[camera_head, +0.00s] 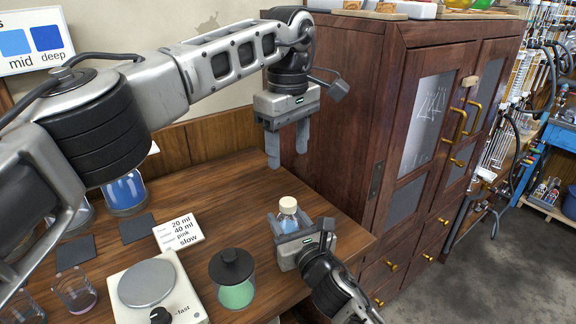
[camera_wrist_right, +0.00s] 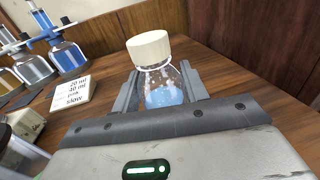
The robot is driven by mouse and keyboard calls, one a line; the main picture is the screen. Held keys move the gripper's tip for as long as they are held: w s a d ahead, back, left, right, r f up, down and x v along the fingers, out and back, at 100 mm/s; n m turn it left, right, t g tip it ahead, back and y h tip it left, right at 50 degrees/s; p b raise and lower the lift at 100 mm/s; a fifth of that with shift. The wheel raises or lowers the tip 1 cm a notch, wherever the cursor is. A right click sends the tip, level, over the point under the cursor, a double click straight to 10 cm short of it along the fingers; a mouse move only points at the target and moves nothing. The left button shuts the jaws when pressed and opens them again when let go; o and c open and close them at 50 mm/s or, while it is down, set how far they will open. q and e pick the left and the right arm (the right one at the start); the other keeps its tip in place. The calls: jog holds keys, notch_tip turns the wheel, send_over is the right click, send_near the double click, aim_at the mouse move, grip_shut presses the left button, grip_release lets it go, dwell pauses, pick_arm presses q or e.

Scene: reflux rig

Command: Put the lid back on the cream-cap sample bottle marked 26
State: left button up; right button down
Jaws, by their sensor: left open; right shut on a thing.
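The cream-cap sample bottle (camera_head: 289,222) stands upright near the right end of the wooden table, with clear glass and blue contents in the right wrist view (camera_wrist_right: 165,90). Its cream lid (camera_head: 288,205) sits on the bottle's mouth and also shows in the right wrist view (camera_wrist_right: 148,48). Whether it is tightened I cannot tell. No number shows on the bottle. My right gripper (camera_head: 305,232) is shut on the bottle's body, one finger on each side. My left gripper (camera_head: 287,152) is open and empty, pointing down above and behind the bottle, apart from the lid.
A jar of green liquid with a black lid (camera_head: 233,280) and a white hotplate (camera_head: 150,290) stand left of the bottle. A card (camera_head: 179,232) lies behind the hotplate. A dark wooden cabinet (camera_head: 335,130) rises at the right. The table behind the bottle is clear.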

dwell(0.3)
jog(key=c, duration=0.7)
grip_release()
jog(key=b+v, duration=0.1)
jog(key=v, duration=1.5)
jog(key=shift+a, duration=0.1)
